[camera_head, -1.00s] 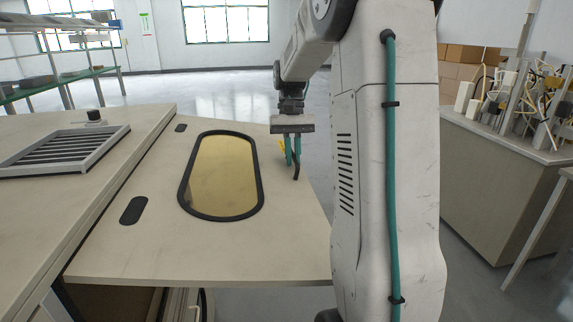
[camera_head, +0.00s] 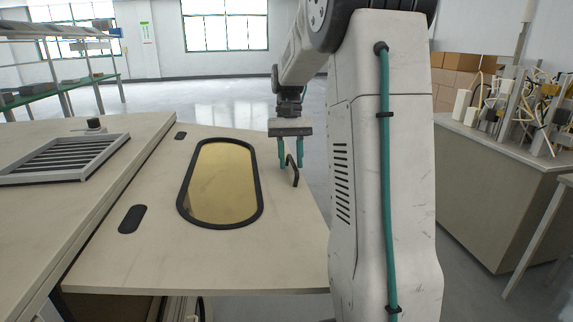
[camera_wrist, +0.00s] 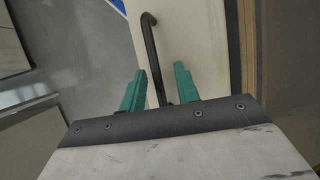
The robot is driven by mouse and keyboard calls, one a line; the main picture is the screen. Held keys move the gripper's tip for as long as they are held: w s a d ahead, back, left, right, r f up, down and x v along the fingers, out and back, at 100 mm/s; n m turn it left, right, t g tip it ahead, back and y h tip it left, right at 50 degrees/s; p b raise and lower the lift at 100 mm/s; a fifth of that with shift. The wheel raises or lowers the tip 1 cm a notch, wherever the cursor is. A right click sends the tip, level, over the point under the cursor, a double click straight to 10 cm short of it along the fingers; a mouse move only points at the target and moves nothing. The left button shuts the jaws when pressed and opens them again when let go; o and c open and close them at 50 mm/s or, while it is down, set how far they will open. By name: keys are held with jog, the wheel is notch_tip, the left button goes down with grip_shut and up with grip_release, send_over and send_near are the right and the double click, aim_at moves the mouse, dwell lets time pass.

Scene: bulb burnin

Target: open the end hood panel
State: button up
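The beige end hood panel (camera_head: 120,265) has a yellow window with a black rim (camera_head: 220,185) and slopes down beside a beige top surface. A bent black bar handle (camera_head: 294,172) sticks out near its right edge. My gripper (camera_head: 290,163) is at this handle, with its teal fingers apart. In the wrist view the black handle (camera_wrist: 149,40) runs between the two spread fingers (camera_wrist: 160,82), with visible gaps at either side. Its lower end is hidden behind the gripper's dark edge.
A slatted grey vent (camera_head: 65,158) and a dark knob (camera_head: 94,125) are on the left top surface. A cluttered cabinet (camera_head: 490,190) stands at right, and shelving (camera_head: 60,75) stands at back left. Open floor (camera_head: 230,100) lies beyond the panel.

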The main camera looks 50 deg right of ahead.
jog(key=v, duration=0.6)
jog(key=shift+d+r, duration=0.1)
jog(key=shift+r, duration=0.1)
